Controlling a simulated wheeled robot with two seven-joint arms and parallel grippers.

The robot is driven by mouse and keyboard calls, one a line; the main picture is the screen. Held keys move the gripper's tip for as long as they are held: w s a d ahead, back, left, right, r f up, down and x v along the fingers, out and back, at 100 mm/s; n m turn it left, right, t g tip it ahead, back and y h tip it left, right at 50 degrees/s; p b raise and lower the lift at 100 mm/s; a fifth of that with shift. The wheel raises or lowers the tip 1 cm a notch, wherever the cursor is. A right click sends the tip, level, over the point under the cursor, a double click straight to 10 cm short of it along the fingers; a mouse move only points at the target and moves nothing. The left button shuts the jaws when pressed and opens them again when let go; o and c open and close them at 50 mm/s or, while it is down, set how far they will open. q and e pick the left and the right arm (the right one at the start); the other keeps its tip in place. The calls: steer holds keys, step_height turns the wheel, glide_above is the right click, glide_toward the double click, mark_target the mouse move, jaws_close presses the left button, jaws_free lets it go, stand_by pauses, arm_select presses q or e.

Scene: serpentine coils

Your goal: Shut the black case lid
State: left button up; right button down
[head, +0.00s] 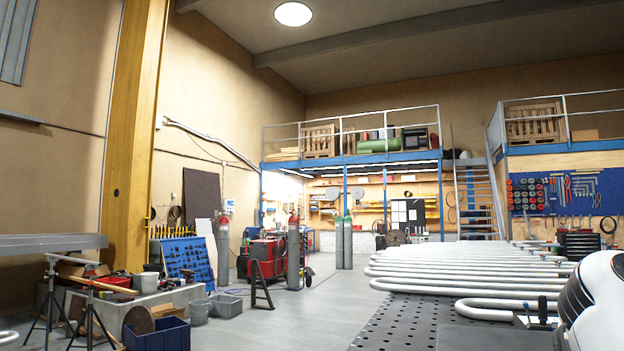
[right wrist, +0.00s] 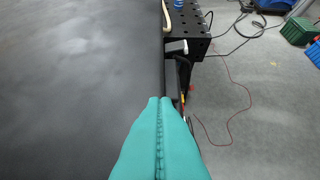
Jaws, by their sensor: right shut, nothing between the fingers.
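I cannot make out the black case or its lid for certain in either view. In the right wrist view a large, smooth dark surface (right wrist: 75,80) fills the left side; I cannot tell whether it is part of the case or a table top. My right gripper (right wrist: 160,101) has teal fingers, pressed together and empty, pointing along this surface's right edge. I cannot tell whether the fingertips touch it. My left gripper is in neither view.
In the head view, a dark perforated table (head: 395,322) stands in front, with white serpentine pipes (head: 455,270) behind. Gas cylinders (head: 294,255) and a blue bin (head: 157,335) stand to the left. Grey floor (right wrist: 235,105) with a red cable lies right of the dark edge.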

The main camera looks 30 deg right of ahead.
steer(key=shift+s+a+f, duration=0.15)
steer(key=shift+f, duration=0.35)
steer(key=shift+s+a+f, duration=0.1)
steer(key=shift+f, duration=0.35)
steer(key=shift+s+a+r+b, duration=0.2)
steer(key=shift+r+b, duration=0.1)
steer(key=shift+r, duration=0.1)
steer(key=v, duration=1.1)
steer(key=shift+r+b, duration=0.3)
steer(key=shift+r, duration=0.3)
steer(key=shift+d, duration=0.1)
